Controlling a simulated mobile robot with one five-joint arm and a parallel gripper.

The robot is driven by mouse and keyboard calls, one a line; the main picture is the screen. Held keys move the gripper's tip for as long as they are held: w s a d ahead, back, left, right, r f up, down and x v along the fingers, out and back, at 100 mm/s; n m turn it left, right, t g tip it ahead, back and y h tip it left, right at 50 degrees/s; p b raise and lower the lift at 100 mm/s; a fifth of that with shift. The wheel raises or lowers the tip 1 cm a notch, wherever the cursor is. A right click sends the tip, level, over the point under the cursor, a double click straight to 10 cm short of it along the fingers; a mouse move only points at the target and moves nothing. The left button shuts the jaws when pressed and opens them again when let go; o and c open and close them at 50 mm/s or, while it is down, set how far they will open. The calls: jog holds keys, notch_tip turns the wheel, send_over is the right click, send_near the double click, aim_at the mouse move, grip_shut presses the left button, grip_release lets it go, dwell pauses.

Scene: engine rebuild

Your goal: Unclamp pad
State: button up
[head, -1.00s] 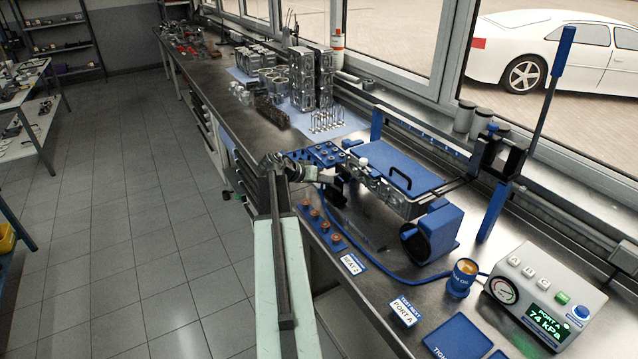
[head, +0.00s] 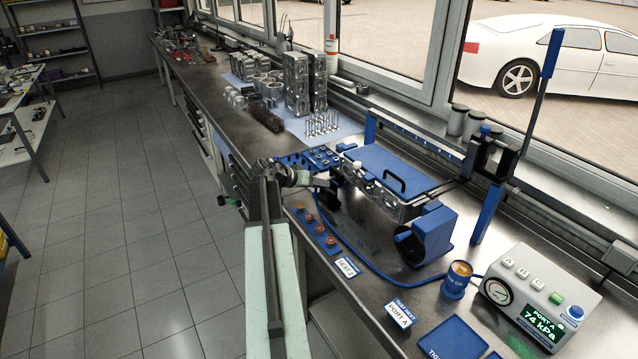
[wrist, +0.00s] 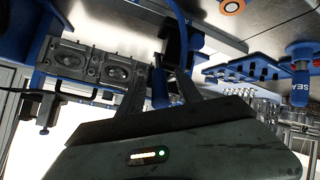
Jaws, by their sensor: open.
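The blue pad (head: 380,163) with a black handle lies flat on top of the grey cylinder head (head: 385,198) in the bench fixture. The clamp lever (head: 540,85) stands upright with its blue grip at the top, right of the pad. Its dark clamp body (head: 492,158) is beside the rail behind the pad. My gripper (head: 330,196) is open, left of the cylinder head and apart from the lever. In the wrist view my open gripper (wrist: 160,82) has the cylinder head (wrist: 88,65) on its left. A blue part shows between the fingers; whether it is beyond them is unclear.
A blue hose (head: 370,268) runs along the bench to a blue cup (head: 458,280). The gauge box (head: 535,300) reads PORT A 74 kPa. Copper-coloured plugs (head: 320,232) line the near edge. Floor at left is clear.

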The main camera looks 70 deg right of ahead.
jog(key=p+v, duration=0.4)
jog(key=v, duration=0.3)
jog(key=shift+w+a+r, duration=0.15)
